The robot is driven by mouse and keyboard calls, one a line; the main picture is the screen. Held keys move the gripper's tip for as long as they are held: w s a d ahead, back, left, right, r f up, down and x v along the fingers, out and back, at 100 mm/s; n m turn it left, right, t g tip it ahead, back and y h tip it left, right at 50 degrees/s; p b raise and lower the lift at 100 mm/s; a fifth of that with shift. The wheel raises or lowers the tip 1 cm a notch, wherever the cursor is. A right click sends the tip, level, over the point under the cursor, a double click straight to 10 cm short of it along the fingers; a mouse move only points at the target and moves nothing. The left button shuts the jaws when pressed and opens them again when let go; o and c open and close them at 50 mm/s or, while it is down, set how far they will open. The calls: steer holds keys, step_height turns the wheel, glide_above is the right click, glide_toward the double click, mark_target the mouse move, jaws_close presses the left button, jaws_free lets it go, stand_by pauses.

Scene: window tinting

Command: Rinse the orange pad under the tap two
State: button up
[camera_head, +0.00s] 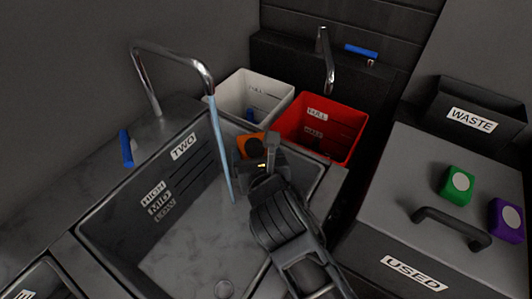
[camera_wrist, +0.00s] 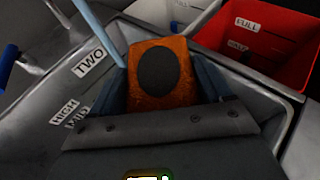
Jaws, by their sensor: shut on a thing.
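The orange pad (camera_head: 250,144) has a dark round spot on its face, plain in the wrist view (camera_wrist: 163,75). My gripper (camera_head: 256,162) is shut on it, with a finger at each side, and holds it above the sink (camera_head: 205,235). The sink is labelled TWO and marked with fill levels. Its tap (camera_head: 172,55) arches over from the left, with a blue lever (camera_head: 126,148) beside it. A pale blue water stream (camera_head: 219,150) falls from the spout just left of the pad. I cannot tell whether it touches the pad.
Behind the sink stand a white bin (camera_head: 250,92) and a red bin (camera_head: 321,126). A second tap (camera_head: 325,58) rises behind the red bin. At right, a grey USED box (camera_head: 385,235) carries a green block (camera_head: 456,186) and a purple block (camera_head: 506,220), near a WASTE bin (camera_head: 470,118).

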mark_target(243, 153)
steer(key=w+a+b, duration=0.2)
steer(key=a, duration=0.1)
steer(key=shift+w+f, duration=0.15)
steer(key=shift+w, duration=0.05)
steer(key=shift+w+a+r+b, duration=0.2)
steer(key=shift+w+a+b, duration=0.8)
steer(key=shift+a+b, duration=0.3)
stand_by(2.2)
